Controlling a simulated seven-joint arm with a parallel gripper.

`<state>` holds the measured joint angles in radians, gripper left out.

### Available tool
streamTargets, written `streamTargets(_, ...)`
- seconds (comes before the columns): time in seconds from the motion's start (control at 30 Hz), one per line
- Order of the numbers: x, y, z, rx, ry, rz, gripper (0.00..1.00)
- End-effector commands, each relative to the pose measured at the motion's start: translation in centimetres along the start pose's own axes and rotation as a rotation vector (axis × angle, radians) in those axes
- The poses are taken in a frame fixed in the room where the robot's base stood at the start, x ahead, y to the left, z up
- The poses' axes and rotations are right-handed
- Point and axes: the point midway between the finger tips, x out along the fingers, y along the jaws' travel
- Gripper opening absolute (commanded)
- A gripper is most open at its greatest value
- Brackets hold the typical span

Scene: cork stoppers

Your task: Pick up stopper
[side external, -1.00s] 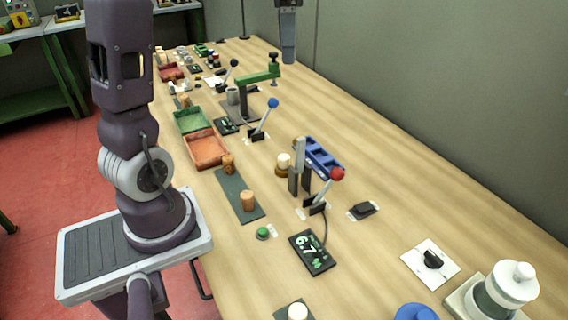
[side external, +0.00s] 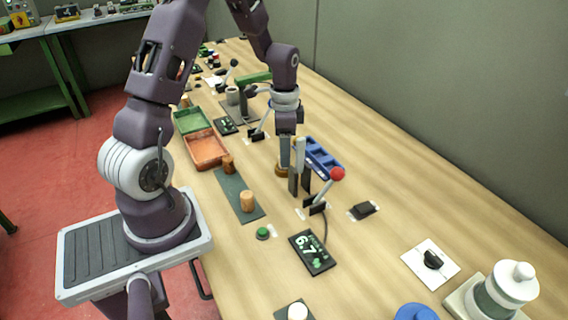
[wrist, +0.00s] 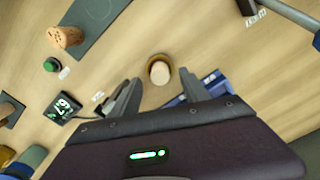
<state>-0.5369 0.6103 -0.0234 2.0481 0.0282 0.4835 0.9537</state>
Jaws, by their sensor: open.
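A cylinder with a pale cork-like top and a brownish-gold base (wrist: 160,70) stands on the table. In the wrist view it is just ahead of the gap between my fingers. In the side view only its base (side external: 281,171) shows, the rest hidden by my gripper (side external: 286,155). My gripper (wrist: 158,88) is open and empty, pointing down above it; contact cannot be told. A tan cork stopper (side external: 247,202) stands on a dark green mat (side external: 233,187) and also shows in the wrist view (wrist: 67,37). A browner cork (side external: 228,164) stands farther along the mat.
A red-knobbed lever (side external: 337,174) is nearby. A display reading 6.7 (side external: 312,252) and a green button (side external: 263,233) are in front. Orange (side external: 206,149) and green (side external: 192,120) trays lie left.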

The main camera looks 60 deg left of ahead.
Motion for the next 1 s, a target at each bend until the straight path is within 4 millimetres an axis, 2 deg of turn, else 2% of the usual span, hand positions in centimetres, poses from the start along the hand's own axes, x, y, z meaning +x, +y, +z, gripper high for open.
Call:
streamTargets(0.03, 1.0, 0.1, 0.1, 0.000, -0.003, 0.004, 0.53)
streamTargets(0.13, 2.4, 0.0, 0.1, 0.000, -0.003, 0.003, 0.53)
streamTargets(0.37, 2.8, -0.1, 0.1, 0.000, -0.001, 0.000, 0.53)
streamTargets(0.47, 2.8, -0.1, 0.0, 0.000, 0.000, 0.000, 0.38)
streamTargets(0.6, 2.8, -0.1, 0.0, 0.000, 0.000, 0.000, 0.10)
streamTargets(0.67, 2.7, -0.1, 0.0, 0.000, 0.000, 0.000, 0.00)
streamTargets(0.9, 2.7, -0.1, 0.0, 0.000, 0.000, 0.000, 0.00)
streamTargets(1.0, 1.9, -0.1, 0.0, -0.001, 0.002, -0.003, 0.00)
